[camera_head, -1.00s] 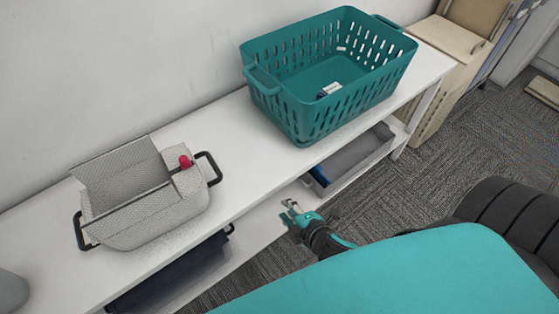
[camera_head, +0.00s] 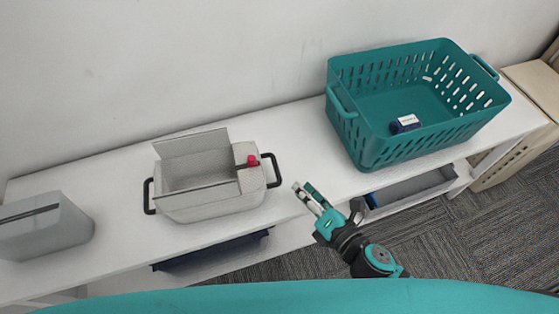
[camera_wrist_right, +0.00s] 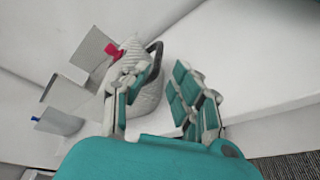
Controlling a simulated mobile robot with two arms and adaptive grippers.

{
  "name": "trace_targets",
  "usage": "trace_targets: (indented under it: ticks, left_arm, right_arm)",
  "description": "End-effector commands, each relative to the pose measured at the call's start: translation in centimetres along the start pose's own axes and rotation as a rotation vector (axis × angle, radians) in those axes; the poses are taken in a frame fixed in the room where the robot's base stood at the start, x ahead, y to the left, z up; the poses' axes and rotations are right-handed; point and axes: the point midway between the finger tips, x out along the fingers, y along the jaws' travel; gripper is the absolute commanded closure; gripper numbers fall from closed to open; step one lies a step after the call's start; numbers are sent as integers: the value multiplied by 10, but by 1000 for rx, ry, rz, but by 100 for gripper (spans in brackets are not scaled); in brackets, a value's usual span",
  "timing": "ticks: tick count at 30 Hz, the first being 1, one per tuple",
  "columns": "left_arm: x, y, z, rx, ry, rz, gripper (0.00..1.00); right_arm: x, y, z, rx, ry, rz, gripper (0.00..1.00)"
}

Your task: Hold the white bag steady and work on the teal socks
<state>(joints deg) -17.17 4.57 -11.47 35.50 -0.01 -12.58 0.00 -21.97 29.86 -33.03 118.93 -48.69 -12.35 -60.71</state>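The white bag (camera_head: 211,204) stands upright on the white bench, its top flaps raised and black handles at both ends. A pink-red piece (camera_head: 252,161) sits at its right rim. In the right wrist view the bag (camera_wrist_right: 150,97) is partly hidden behind a finger. My right gripper (camera_head: 304,188) is right of the bag near the bench's front edge, apart from its right handle. The wrist view shows its fingers (camera_wrist_right: 155,75) spread, with nothing held between them. My left gripper is not in view. I cannot make out any teal socks.
A teal basket (camera_head: 368,150) stands at the bench's right, holding a small blue-and-white item (camera_head: 404,124). A grey container (camera_head: 62,232) stands at the left end. Dark and grey bins sit on the shelf below. The white bench top (camera_head: 300,130) between bag and basket is clear.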

Motion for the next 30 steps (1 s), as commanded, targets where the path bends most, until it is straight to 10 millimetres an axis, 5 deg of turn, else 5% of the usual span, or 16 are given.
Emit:
trace_targets:
  ticks: [15, 30]
  left_arm:
    - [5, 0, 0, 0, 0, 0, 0]
    - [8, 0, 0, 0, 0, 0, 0]
  right_arm:
    - [98, -1, 0, 0, -2, 0, 75]
    - [118, 0, 0, 1, 0, -2, 75]
